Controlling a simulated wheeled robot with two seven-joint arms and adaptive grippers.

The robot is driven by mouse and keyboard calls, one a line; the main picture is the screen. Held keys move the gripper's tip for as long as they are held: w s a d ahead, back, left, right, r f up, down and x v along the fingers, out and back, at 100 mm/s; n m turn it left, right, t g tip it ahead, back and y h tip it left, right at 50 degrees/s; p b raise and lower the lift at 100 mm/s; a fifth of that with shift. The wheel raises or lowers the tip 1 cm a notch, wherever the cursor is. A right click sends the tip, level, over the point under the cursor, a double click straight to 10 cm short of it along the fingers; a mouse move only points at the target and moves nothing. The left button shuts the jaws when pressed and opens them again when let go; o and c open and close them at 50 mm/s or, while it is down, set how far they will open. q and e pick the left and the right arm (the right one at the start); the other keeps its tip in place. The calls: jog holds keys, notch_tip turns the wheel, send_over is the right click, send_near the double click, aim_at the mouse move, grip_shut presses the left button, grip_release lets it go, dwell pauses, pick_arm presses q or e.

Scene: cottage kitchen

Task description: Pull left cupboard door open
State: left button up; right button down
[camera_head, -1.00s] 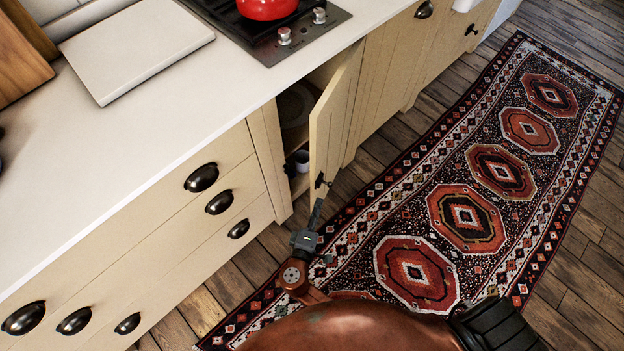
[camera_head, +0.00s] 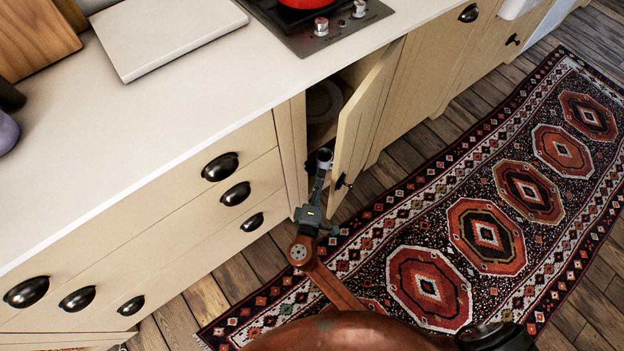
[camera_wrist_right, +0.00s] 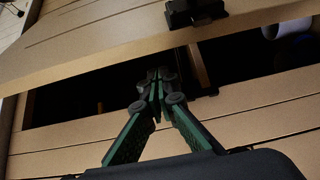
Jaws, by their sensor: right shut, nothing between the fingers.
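The cream left cupboard door (camera_head: 368,115) stands partly open, swung out from its dark opening. Its small black handle (camera_head: 343,183) is on the outer face near the free edge; it also shows at the top of the right wrist view (camera_wrist_right: 192,12). My right gripper (camera_head: 319,180) is shut and empty. It is at the gap on the inner side of the door, left of the door's edge; the handle is not between its fingers. In the right wrist view the closed fingertips (camera_wrist_right: 157,78) point into the dark gap; contact with the door cannot be told. My left gripper is not in view.
A drawer bank with black cup pulls (camera_head: 235,193) stands to the left. The counter (camera_head: 180,110) runs above. A patterned rug (camera_head: 490,205) covers the floor in front.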

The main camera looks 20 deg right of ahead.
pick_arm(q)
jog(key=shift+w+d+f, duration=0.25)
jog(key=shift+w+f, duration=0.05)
pick_arm(e)
jog(key=shift+s+d+r, duration=0.2)
jog(key=shift+s+d, duration=0.45)
jog(key=shift+s, duration=0.1)
